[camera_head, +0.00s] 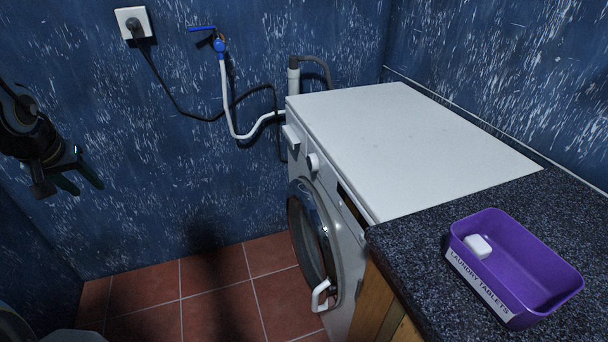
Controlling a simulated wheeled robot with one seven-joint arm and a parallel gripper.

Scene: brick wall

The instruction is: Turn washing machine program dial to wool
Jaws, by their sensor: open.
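The white washing machine (400,140) stands against the back wall, its front facing left and seen at a steep angle. Its program dial (312,161) is a round white knob on the upper front panel; its setting and any labels are too small to read. The round door (306,235) below has a white handle and looks closed. My gripper (82,182) is black, at the far left of the view, open and empty. It is well apart from the machine, with open air between them.
A dark speckled countertop (405,270) adjoins the machine at the right. A purple tub (535,262) labelled laundry tablets sits on it, holding a white tablet (477,246). A hose, tap and plug (134,24) are on the back wall. The tiled floor (210,290) before the machine is clear.

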